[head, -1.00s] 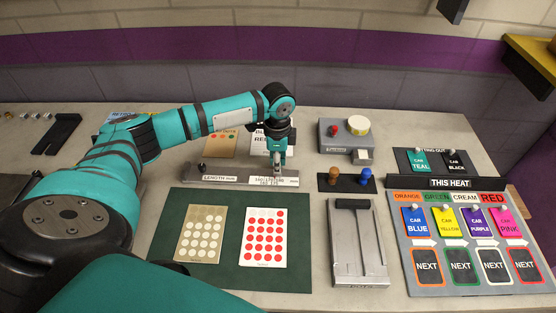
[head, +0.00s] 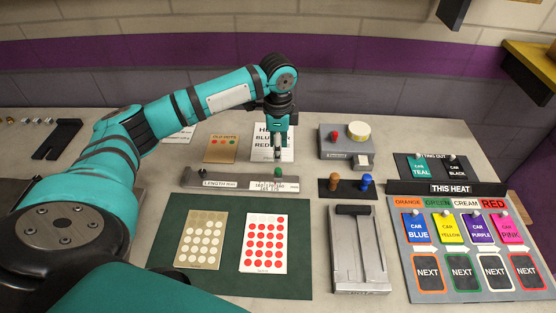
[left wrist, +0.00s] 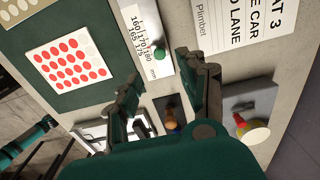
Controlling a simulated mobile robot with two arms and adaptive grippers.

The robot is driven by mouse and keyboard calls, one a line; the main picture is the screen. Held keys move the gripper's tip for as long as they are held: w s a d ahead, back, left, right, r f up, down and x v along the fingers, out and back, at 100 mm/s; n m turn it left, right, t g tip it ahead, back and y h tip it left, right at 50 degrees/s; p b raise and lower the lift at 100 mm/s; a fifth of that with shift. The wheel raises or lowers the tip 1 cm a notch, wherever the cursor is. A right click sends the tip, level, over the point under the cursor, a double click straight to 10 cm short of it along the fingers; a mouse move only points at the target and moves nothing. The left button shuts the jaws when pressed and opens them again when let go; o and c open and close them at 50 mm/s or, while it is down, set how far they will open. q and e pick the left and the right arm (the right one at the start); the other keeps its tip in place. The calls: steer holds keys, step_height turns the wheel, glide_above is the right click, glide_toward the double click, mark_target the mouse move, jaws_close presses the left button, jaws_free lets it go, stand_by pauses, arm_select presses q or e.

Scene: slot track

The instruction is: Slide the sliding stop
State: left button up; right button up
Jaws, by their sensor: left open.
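The long grey length gauge (head: 230,182) lies behind the green mat, with a white printed scale at its right end. A green knob (head: 277,172), which looks like the sliding stop's, stands above that scale. The green knob also shows in the left wrist view (left wrist: 160,53), beside the numbers 160 to 180. My left gripper (head: 278,153) points down above and just behind the green knob. In the left wrist view my left gripper (left wrist: 158,78) has its fingers apart with nothing held between them.
A green mat (head: 190,273) with two dotted cards lies in front of the gauge. To the right are brown and blue pegs (head: 350,185), a grey slotted track (head: 360,255) and a grey box (head: 345,145).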

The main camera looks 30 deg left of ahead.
arm_select(q)
steer(key=shift+r, duration=1.75)
